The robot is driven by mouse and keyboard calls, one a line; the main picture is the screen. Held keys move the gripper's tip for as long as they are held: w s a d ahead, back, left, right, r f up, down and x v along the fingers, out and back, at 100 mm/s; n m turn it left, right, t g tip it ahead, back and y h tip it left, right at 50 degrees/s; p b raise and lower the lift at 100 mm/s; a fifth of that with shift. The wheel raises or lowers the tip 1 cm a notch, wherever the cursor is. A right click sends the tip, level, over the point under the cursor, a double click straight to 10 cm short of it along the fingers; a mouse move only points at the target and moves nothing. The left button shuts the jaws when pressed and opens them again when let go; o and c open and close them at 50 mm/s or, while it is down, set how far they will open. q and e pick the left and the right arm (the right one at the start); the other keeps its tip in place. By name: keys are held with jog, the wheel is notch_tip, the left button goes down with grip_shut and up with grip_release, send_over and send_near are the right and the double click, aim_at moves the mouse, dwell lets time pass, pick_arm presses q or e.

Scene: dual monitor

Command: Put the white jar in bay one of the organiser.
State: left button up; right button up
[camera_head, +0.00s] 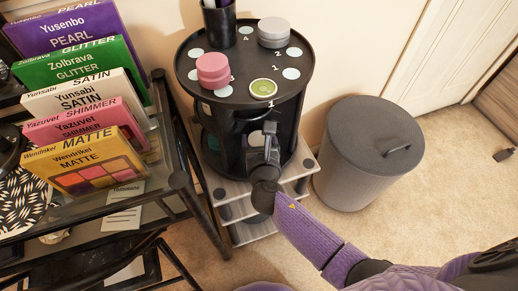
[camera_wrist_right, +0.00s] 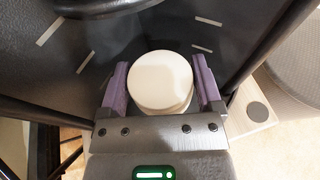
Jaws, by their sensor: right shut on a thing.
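The white jar (camera_wrist_right: 160,80) sits between the purple-padded fingers of my right gripper (camera_wrist_right: 162,88), which is shut on it. In the head view my right gripper (camera_head: 264,148) reaches into the front opening of the round black organiser (camera_head: 240,97), below its top plate. A pale part of the jar (camera_head: 256,138) shows just behind the gripper; the rest is hidden. I cannot tell whether the jar touches the organiser's lower floor. The top plate carries pale round spots with numbers beside them; the 1 is at the front. My left gripper is not in view.
A grey bin (camera_head: 368,155) stands right. Palette boxes (camera_head: 95,155) fill the left rack (camera_head: 180,182).

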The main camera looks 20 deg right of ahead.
notch_tip(320, 180, down, 4)
jog(key=b, duration=0.2)
jog(key=shift+b, duration=0.4)
jog(key=shift+r+p, duration=0.3)
jog(key=shift+r, duration=0.05)
jog(key=shift+f+b, duration=0.45)
jog(key=shift+f, duration=0.15)
jog(key=o, duration=1)
jog(key=shift+o, duration=0.2)
jog(key=shift+s+r+p, duration=0.3)
jog(key=shift+r+p, duration=0.55)
jog(key=shift+r, duration=0.1)
pick_arm(q)
jog(key=p, duration=0.2)
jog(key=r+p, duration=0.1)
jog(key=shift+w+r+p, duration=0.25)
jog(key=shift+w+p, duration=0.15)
pick_arm(e)
jog(key=v, duration=1.1)
jog(key=shift+s+f, duration=0.2)
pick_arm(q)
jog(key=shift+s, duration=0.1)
pick_arm(e)
jog(key=shift+a, duration=0.1)
